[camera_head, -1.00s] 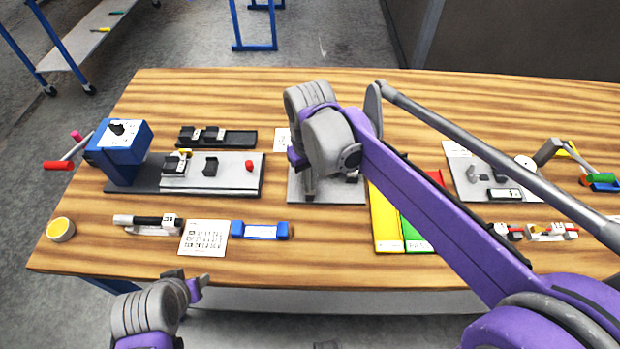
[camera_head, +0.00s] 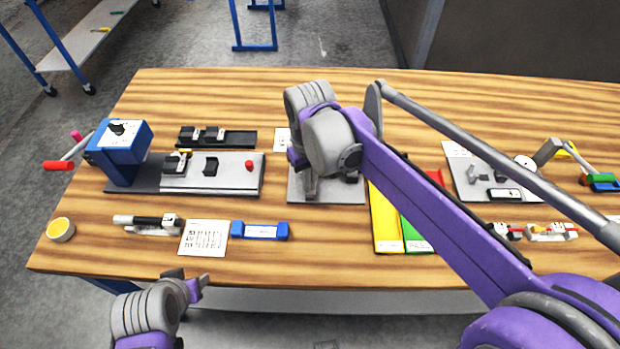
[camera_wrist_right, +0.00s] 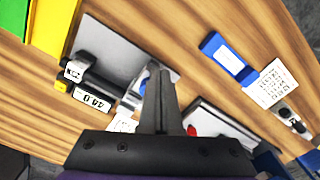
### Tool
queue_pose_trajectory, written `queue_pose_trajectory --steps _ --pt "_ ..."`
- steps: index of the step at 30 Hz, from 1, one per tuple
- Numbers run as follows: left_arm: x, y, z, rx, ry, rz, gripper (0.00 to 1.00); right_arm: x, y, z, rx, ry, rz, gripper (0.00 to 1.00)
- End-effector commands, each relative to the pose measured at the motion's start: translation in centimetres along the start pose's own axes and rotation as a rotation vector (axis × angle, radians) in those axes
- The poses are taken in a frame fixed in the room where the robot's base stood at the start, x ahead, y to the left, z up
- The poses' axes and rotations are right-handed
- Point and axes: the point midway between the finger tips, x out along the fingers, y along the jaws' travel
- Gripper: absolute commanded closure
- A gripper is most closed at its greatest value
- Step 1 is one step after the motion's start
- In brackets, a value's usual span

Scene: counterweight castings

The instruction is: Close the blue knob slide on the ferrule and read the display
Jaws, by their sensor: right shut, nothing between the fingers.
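A grey plate (camera_head: 330,194) lies mid-table, partly hidden by my right arm. The right wrist view shows the plate (camera_wrist_right: 112,45) with a dark gauge bearing a small white display (camera_wrist_right: 92,97); its digits are too small to read surely. A blue part (camera_wrist_right: 146,82), perhaps the knob, shows beside my right fingers, which partly cover it. I cannot tell whether they touch it. I cannot make out the ferrule or whether the slide is closed. My right gripper (camera_head: 311,192) is over the plate, shut and empty, also in the wrist view (camera_wrist_right: 160,75). My left gripper (camera_head: 190,280) hangs at the front edge; its jaw gap is unclear.
To the left are a blue device (camera_head: 122,155), a light slide base (camera_head: 228,180), a printed card (camera_head: 204,238) and a blue bar (camera_head: 260,231). Yellow (camera_head: 385,222) and green (camera_head: 416,238) trays lie right of the plate.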

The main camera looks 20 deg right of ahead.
Motion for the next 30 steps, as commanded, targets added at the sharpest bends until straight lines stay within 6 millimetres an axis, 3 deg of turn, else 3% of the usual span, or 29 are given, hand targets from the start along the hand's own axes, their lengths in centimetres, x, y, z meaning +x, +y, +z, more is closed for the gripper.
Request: queue_pose_trajectory --steps 30 --pt "1.8 0.0 1.8 0.000 -0.014 0.000 0.50 3.3 0.0 0.0 0.000 -0.001 0.000 1.00"
